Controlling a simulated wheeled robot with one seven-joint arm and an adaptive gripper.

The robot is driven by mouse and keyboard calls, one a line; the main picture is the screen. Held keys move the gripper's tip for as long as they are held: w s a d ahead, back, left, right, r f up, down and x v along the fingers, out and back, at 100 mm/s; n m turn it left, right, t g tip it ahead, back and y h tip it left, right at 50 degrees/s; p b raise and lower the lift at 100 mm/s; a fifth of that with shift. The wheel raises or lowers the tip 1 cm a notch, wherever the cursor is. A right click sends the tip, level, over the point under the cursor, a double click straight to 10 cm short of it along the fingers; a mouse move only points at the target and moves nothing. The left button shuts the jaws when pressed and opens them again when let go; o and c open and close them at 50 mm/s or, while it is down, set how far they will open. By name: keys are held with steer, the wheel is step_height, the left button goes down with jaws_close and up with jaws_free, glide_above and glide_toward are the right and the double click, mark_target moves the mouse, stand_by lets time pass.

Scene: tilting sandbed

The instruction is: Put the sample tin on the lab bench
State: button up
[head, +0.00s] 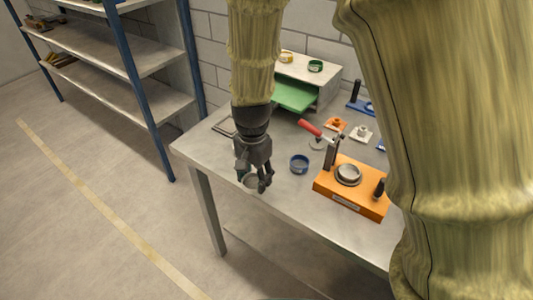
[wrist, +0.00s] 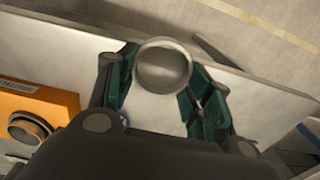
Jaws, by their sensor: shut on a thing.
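The sample tin, a small round grey metal cup, is between my fingers in the wrist view (wrist: 163,66). Its open top faces the camera. My gripper (wrist: 160,82) is shut on it, with green-padded fingers on either side. In the head view my gripper (head: 254,180) points down at the front left part of the lab bench (head: 215,160), and the tin (head: 251,182) shows partly behind the fingers. I cannot tell whether the tin touches the bench top.
An orange fixture (head: 350,204) with a red-handled clamp (head: 311,128) is further right. A box with a green tray (head: 295,95) stands behind. Blue-posted shelves (head: 125,85) are at left.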

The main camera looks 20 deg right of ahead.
steer(key=w+d+p, duration=0.1)
steer(key=w+d, duration=0.1)
steer(key=w, duration=0.1)
steer(key=w+d+f+p, duration=0.1)
steer(key=w+d, duration=0.2)
steer(key=w, duration=0.1)
steer(key=w+d+p, duration=0.1)
steer(key=w+d, duration=0.1)
steer(key=w, duration=0.1)
steer(key=shift+w+d+f, duration=0.15)
steer(key=shift+w, duration=0.2)
steer(key=shift+f+p, duration=0.95)
steer(key=shift+f, duration=0.8)
steer(key=shift+f, duration=0.15)
steer(key=o, duration=1)
steer(key=shift+r+b, duration=1.8)
steer(key=shift+r, duration=4.35)
